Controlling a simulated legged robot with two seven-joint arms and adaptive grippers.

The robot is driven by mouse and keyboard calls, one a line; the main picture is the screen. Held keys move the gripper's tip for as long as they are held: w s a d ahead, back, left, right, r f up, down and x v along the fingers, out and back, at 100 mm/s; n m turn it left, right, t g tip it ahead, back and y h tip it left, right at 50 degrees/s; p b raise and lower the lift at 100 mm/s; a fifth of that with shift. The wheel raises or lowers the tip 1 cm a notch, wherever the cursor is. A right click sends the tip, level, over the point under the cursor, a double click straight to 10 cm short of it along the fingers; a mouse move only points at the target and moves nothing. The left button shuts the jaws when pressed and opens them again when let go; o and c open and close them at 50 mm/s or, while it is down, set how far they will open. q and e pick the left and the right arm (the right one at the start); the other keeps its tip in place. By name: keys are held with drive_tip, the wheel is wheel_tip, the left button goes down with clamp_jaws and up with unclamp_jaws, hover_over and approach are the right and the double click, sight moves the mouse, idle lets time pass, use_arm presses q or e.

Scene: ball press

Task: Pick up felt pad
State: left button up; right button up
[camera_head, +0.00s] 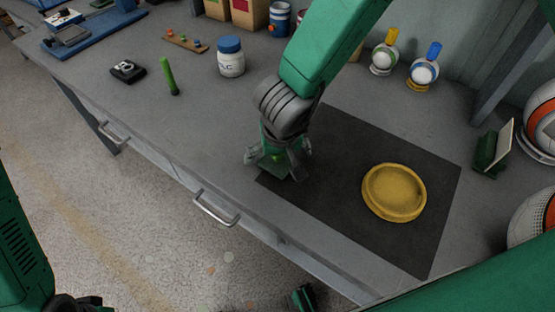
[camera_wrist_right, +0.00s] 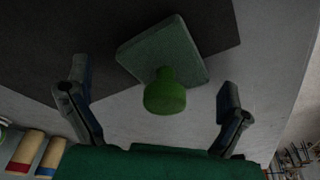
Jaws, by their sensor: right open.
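The felt pad (camera_wrist_right: 163,52) is a green square plate with a rounded green knob. In the right wrist view it lies ahead of my right gripper (camera_wrist_right: 154,105), with the knob between the two spread fingers and touching neither visibly. In the head view my right gripper (camera_head: 278,160) points down over the left corner of the dark mat. The pad (camera_head: 275,165) shows there as a green patch between the fingers, mostly hidden. My right gripper is open and empty. My left arm shows at the left edge; its jaws cannot be made out.
The dark mat (camera_head: 335,145) carries a round yellow dish (camera_head: 393,193) right of the gripper. A green block (camera_head: 492,148) and balls are at the right. The bench's front edge is close.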

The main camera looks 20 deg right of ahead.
drive_tip(key=shift+r, duration=0.1)
drive_tip(key=shift+c, duration=0.5)
drive_tip(key=shift+d, duration=0.1)
drive_tip(key=c, duration=1.2)
drive_tip(key=shift+s+a, duration=0.1)
drive_tip(key=shift+a, duration=0.5)
drive_tip(key=shift+c, duration=0.8)
use_arm(q)
drive_tip(key=shift+s+a, duration=0.1)
drive_tip(key=shift+a, duration=0.15)
use_arm(e)
drive_tip(key=shift+d, duration=0.2)
